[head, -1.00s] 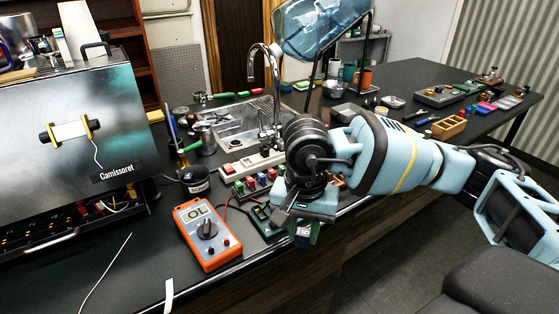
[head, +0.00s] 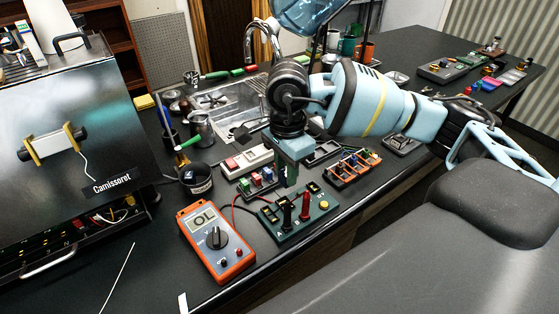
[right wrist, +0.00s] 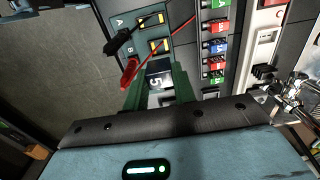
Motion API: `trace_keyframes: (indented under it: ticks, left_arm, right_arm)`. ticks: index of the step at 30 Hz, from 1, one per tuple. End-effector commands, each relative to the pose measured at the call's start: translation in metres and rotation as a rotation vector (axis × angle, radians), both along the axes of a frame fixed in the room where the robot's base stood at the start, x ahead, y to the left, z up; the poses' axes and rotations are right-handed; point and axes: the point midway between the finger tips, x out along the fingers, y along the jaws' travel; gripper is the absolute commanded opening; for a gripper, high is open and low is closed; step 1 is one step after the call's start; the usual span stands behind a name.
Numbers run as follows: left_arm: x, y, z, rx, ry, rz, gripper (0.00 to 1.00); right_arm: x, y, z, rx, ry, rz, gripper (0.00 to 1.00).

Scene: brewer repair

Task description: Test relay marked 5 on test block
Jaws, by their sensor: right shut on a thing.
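The relay marked 5 (right wrist: 160,80) is a dark block with a white "5" on top, held between the green fingers of my right gripper (right wrist: 158,88) in the right wrist view. In the head view my right gripper (head: 289,178) points down just behind the green test block (head: 318,211); the relay is not clearly seen there. The test block also shows in the right wrist view (right wrist: 183,47), with A and B marks and black and red clips on it. Whether the relay touches the block cannot be told. The orange multimeter (head: 217,243) reads OL. My left gripper is not in view.
The sink (head: 225,107) lies behind.

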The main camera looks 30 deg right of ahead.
Motion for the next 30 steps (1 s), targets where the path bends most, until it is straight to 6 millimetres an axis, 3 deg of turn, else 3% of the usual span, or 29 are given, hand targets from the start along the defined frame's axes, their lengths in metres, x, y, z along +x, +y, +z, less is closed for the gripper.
trace_keyframes:
  ticks: [3, 11, 30]
  left_arm:
    - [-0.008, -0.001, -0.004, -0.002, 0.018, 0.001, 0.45]
    - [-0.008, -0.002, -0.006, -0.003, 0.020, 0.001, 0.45]
    - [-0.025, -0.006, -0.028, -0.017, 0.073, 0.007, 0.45]
  right_arm:
    - [0.000, 0.000, 0.000, 0.000, -0.002, 0.001, 0.04]
    - [0.000, 0.000, -0.007, 0.000, 0.001, 0.001, 0.04]
    - [0.000, 0.000, -0.059, 0.000, 0.003, 0.001, 0.04]
